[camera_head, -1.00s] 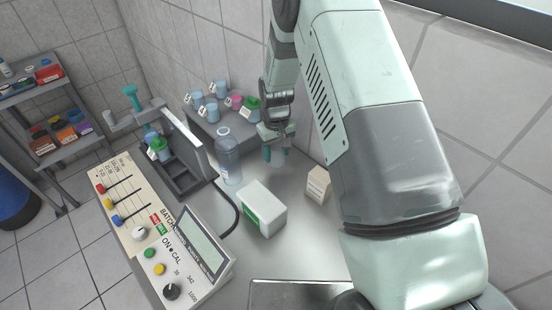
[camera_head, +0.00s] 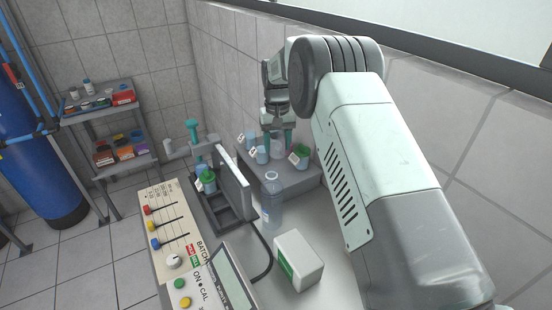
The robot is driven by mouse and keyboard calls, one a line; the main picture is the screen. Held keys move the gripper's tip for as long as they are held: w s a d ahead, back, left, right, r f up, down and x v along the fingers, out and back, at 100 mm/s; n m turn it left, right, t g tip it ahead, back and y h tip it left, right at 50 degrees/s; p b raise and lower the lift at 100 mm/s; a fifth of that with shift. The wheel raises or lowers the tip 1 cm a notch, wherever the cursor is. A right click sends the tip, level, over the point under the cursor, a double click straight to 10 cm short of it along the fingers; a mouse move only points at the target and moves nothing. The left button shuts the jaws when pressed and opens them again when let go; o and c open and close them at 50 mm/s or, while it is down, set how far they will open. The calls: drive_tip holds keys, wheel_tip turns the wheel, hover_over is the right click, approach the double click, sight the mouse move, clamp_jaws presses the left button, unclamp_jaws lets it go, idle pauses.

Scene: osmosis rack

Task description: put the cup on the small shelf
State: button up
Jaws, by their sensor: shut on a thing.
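My gripper (camera_head: 277,140) is shut on a pale cup (camera_head: 278,152), with one teal finger on each side of it. The cup looks upright. It is over or at the small grey shelf (camera_head: 290,186) by the back wall, and I cannot tell whether its base touches the shelf. Blue labelled cups (camera_head: 262,156) stand on the shelf to the left of the gripper. A green-lidded cup (camera_head: 300,154) stands close on its right. The gripper hides part of the shelf behind it.
A clear bottle (camera_head: 271,205) stands in front of the shelf. A grey stand with an upright panel (camera_head: 233,182) and another green-lidded cup (camera_head: 207,181) is to the left. A white box (camera_head: 298,262) and a control panel (camera_head: 172,225) are nearer. The tiled wall is close on the right.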

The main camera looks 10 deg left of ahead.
drive_tip(key=shift+a+r, duration=0.15)
drive_tip(key=shift+a, duration=0.25)
wheel_tip(320, 180, down, 10)
drive_tip(key=shift+w+a+r, duration=0.1)
drive_tip(key=shift+r, duration=0.05)
drive_tip(key=o, duration=1)
wheel_tip(320, 180, up, 12)
drive_tip(key=shift+r, duration=0.1)
